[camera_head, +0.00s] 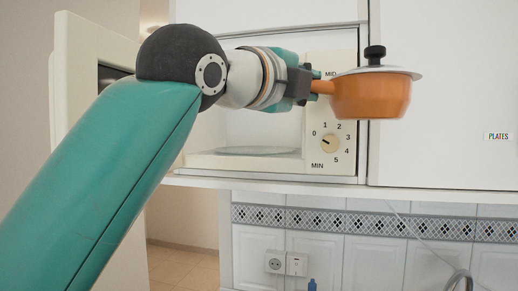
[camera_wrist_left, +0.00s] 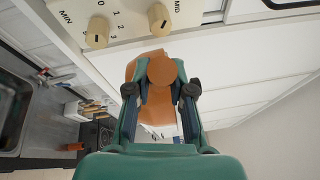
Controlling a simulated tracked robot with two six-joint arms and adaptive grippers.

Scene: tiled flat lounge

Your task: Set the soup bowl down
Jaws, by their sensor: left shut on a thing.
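The soup bowl (camera_head: 370,97) is orange, with a stubby side handle, a pale lid and a black knob on top. It hangs upright in the air before the microwave's control panel and the white cupboard. My left gripper (camera_head: 310,84) is shut on its handle, from the left. In the left wrist view the bowl (camera_wrist_left: 155,114) shows behind its round handle end, between the two fingers of the gripper (camera_wrist_left: 161,92). The bowl's contents are hidden by the lid. My right gripper is in neither view.
The microwave (camera_head: 312,155) stands open behind my left arm, with a glass plate (camera_head: 245,151) inside. Its door (camera_head: 75,85) swings out at the left. A white cupboard (camera_head: 450,90) marked PLATES is at the right. In the wrist view, a sink (camera_wrist_left: 12,112) lies far below.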

